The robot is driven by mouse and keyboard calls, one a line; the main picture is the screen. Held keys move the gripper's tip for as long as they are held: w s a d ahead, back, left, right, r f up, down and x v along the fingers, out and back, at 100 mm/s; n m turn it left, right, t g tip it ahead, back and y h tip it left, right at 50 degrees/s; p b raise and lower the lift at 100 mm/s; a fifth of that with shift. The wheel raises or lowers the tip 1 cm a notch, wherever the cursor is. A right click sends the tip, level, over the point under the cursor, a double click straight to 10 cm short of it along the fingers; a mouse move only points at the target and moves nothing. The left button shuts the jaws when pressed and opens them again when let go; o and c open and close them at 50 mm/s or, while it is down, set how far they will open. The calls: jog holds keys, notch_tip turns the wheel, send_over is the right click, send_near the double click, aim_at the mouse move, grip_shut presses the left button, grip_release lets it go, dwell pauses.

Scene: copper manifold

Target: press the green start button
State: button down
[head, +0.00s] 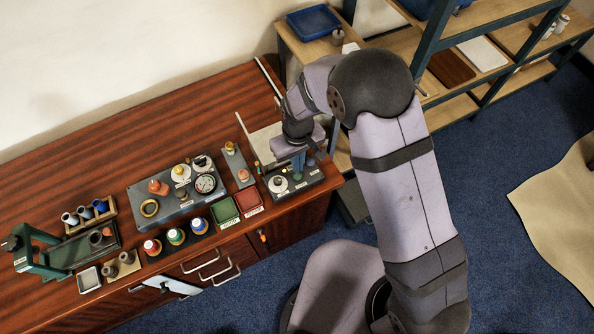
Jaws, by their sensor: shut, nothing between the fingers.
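My gripper (298,170) is shut and empty. It points down over a dark panel box (312,181) at the right end of the wooden bench. A pale round part (278,184) sits on the left of this box. The arm and gripper cover part of the box's top. I cannot make out a green start button for certain; it may be small or hidden under the gripper. I cannot tell whether the fingertips touch the box.
Left of the box lie a red tray (249,201) and a green tray (224,211). A green press (33,252) stands far left.

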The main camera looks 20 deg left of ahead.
aim_at(297, 175)
notch_tip(297, 175, up, 4)
jog(key=shift+f+p, duration=0.1)
jog(key=shift+p, duration=1.15)
jog(key=s+d+r+m+g+h, duration=0.1)
jog(key=s+d+r+g+h, duration=0.15)
jog(key=s+d, duration=1.1)
jog(key=w+d+r+m+t+y, duration=0.2)
jog(key=w+d+r+m, duration=0.2)
jog(key=d+r+m, duration=0.4)
jog(key=d+r, duration=0.4)
jog(key=d, duration=0.3)
jog(key=shift+w, duration=0.15)
